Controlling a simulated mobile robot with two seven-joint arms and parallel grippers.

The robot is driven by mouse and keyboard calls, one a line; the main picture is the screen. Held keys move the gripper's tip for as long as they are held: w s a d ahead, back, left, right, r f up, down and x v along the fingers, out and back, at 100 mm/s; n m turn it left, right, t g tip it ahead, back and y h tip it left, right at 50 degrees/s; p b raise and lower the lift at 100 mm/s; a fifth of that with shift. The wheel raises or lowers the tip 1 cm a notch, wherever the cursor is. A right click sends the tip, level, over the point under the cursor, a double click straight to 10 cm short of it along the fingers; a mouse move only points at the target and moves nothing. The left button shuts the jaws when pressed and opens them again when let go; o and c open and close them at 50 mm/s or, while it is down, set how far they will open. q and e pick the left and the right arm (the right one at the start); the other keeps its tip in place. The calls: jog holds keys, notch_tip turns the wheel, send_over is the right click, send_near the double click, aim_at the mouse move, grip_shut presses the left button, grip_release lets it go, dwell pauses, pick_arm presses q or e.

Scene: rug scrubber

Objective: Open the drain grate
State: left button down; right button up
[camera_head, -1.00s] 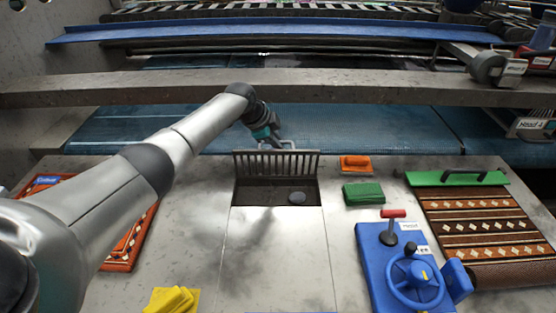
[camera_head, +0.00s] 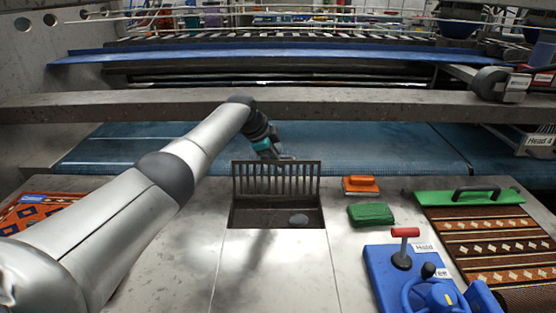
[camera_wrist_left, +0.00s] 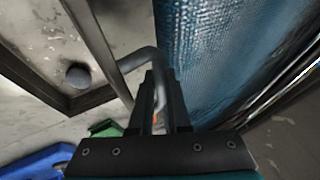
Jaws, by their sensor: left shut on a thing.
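The drain grate (camera_head: 277,179) is a dark barred panel that stands raised, close to upright, at the back edge of the drain opening (camera_head: 262,217). A dark round piece (camera_head: 299,220) lies inside the opening, and it also shows in the left wrist view (camera_wrist_left: 78,75). My left gripper (camera_head: 284,158) is behind the top of the grate. In the left wrist view my left gripper (camera_wrist_left: 158,112) is shut on the grate's bent metal handle (camera_wrist_left: 146,60). My right gripper is not in view.
Right of the drain lie an orange brush (camera_head: 360,185) and a green pad (camera_head: 371,214). A blue control panel (camera_head: 385,268) with lever and wheel stands at the front right, near a patterned rug (camera_head: 480,238). A grey beam (camera_head: 330,108) crosses behind.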

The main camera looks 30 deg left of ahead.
pick_arm(q)
jog(key=c, duration=1.2)
grip_release()
jog(key=shift+o, duration=0.2)
jog(key=shift+s+a+r+p, duration=0.2)
jog(key=shift+r+p, duration=0.15)
jog(key=shift+r, duration=0.2)
jog(key=p+v, duration=0.3)
jog(key=v, duration=1.1)
jog(key=shift+d, duration=0.1)
